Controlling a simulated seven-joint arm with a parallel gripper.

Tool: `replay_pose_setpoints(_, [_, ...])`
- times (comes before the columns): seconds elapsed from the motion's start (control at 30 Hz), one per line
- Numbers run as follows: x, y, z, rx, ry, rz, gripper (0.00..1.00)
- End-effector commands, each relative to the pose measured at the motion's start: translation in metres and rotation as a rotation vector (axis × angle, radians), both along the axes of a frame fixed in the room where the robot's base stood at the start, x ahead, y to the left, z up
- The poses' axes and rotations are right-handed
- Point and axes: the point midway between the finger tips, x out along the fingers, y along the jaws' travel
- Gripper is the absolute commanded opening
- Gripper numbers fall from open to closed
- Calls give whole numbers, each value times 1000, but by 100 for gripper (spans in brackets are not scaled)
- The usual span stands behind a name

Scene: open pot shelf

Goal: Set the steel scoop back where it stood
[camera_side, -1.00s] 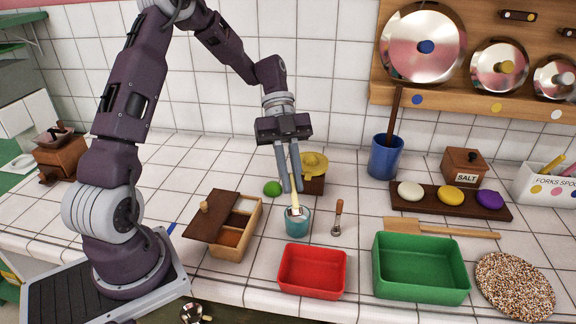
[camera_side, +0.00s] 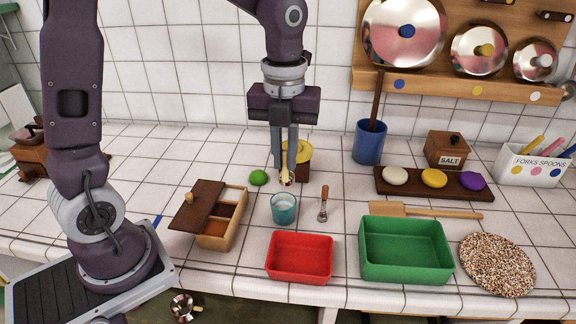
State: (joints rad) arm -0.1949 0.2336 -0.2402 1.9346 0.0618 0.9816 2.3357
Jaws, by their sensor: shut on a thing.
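My gripper (camera_side: 285,178) points down above and behind the teal cup (camera_side: 284,208). The scoop is clear of the cup. The cup stands upright with something white inside. A small utensil with a brown handle and a metal end (camera_side: 323,204) lies to the right of the cup.
The partly open wooden box (camera_side: 237,223), red tray (camera_side: 300,257) and green tray (camera_side: 405,250) are in front. A blue pot (camera_side: 369,142) is behind right.

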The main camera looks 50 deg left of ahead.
Motion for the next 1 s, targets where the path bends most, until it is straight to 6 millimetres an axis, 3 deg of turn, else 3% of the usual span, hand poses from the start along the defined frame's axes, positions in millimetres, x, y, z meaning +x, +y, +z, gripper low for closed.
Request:
replay_pose_setpoints(0.2, [-68, -13, -41, -3, 8, 9, 0])
replay_pose_setpoints(0.3, [-95, -18, -55, 0, 4, 4, 0])
replay_pose_setpoints(0.4, [-110, -20, -63, 2, 1, -1, 0])
replay_pose_setpoints(0.8, [-113, -22, -111, 2, 4, -9, 0])
replay_pose_setpoints(1.0, [-113, -21, -125, 1, 1, -6, 0])
